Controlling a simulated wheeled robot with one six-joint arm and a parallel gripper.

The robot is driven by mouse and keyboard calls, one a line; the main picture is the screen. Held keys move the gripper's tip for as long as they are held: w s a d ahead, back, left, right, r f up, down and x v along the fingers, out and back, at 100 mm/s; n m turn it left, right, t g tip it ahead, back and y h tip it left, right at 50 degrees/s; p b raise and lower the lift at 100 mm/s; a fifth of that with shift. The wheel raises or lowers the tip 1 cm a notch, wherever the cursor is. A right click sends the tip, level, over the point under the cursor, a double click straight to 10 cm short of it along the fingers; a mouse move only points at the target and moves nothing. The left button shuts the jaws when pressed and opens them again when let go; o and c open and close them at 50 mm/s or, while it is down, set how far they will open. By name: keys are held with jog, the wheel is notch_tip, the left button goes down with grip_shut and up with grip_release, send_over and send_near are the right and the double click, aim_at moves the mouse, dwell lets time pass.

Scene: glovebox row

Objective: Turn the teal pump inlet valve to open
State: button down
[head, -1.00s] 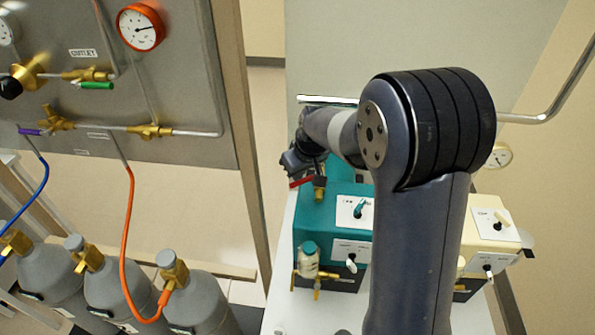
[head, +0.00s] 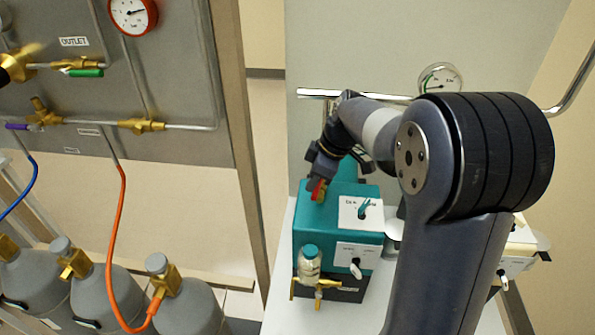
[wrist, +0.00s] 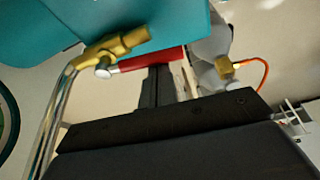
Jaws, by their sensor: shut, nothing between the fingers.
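The teal pump (head: 345,212) stands on a white bench; its teal casing also fills the top of the wrist view (wrist: 165,22). Its inlet valve has a brass body (wrist: 112,50) and a red lever (wrist: 150,60), joined to a bright metal pipe. In the wrist view the lever lies roughly along the brass body. My gripper (wrist: 160,75) is shut and empty, its fingertips right at the lever's lower side; whether they touch cannot be told. In the head view my gripper (head: 318,180) covers much of the valve, and only a bit of red lever (head: 316,192) shows.
A glass jar with brass fittings (head: 309,263) is at the pump's front. A cream unit (head: 520,240) stands to the right, partly behind my arm. A gas panel (head: 85,90), hoses and grey cylinders (head: 105,290) are at the left. A rail (head: 400,97) runs behind.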

jog(key=shift+s+d, duration=0.2)
jog(key=shift+d, duration=0.1)
dwell(0.5)
jog(key=a, duration=0.2)
jog(key=a+r, duration=0.1)
jog(key=a, duration=0.1)
jog(key=shift+w+a, duration=0.1)
jog(key=shift+w, duration=0.25)
jog(key=w+v, duration=0.1)
jog(key=v, duration=0.9)
jog(key=shift+s+d, duration=0.25)
jog(key=shift+s, duration=0.05)
jog(key=shift+f, duration=0.1)
jog(key=x, duration=1)
jog(key=shift+s, duration=0.2)
jog(key=shift+s+d+f, duration=0.1)
jog(key=shift+d+f, duration=0.05)
jog(key=shift+d, duration=0.5)
jog(key=shift+s+d+f, duration=0.1)
jog(key=shift+d+f, duration=0.05)
jog(key=shift+d, duration=0.45)
jog(key=shift+s+d+f, duration=0.1)
jog(key=shift+d, duration=0.5)
